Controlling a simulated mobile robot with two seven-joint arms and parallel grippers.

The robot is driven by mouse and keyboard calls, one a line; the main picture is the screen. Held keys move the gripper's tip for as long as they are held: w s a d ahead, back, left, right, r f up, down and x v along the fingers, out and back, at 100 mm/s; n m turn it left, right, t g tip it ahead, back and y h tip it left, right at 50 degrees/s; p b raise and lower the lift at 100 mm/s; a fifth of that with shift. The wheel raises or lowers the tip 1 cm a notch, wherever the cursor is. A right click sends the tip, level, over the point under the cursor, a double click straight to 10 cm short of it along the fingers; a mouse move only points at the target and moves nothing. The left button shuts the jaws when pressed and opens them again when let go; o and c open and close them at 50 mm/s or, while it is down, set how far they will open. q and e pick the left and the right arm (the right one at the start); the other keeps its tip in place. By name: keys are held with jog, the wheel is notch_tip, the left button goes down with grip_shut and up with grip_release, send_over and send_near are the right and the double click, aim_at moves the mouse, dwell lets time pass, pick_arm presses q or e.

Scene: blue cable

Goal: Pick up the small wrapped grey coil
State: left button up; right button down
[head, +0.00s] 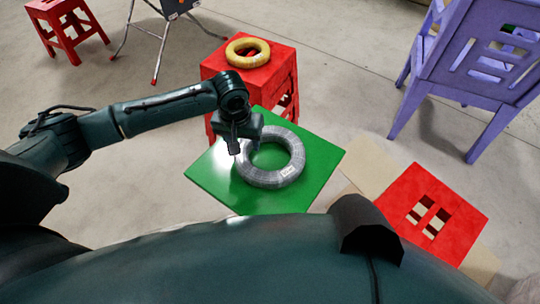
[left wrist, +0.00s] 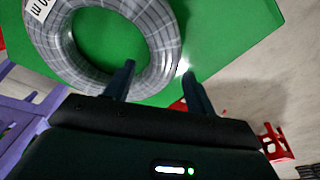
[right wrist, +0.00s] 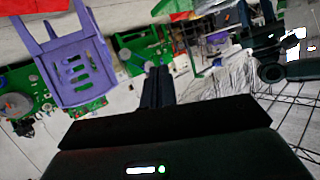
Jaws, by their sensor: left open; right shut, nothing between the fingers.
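The grey coil (head: 288,171), wrapped in clear film with a white label, lies flat on a green square top (head: 222,180). My left gripper (head: 235,143) is open and points down at the coil's left rim in the head view. In the left wrist view the coil (left wrist: 160,40) passes by the fingertips (left wrist: 156,75), with one finger over the ring and the other just outside it. I cannot tell whether the fingers touch it. My right gripper (right wrist: 158,72) shows only in the right wrist view, shut and empty, away from the coil.
A red stool (head: 222,66) with a yellow coil (head: 247,51) stands just behind the green top. Another red stool (head: 436,205) is at the right, and a purple chair (head: 480,50) at the upper right.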

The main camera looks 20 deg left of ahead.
aim_at(243, 146)
pick_arm(q)
jog(key=f, duration=0.3)
jog(key=shift+w+a+f+b, duration=0.1)
jog(key=shift+w+f+b, duration=0.2)
jog(key=shift+b, duration=0.1)
grip_shut()
jog(key=shift+r, duration=0.1)
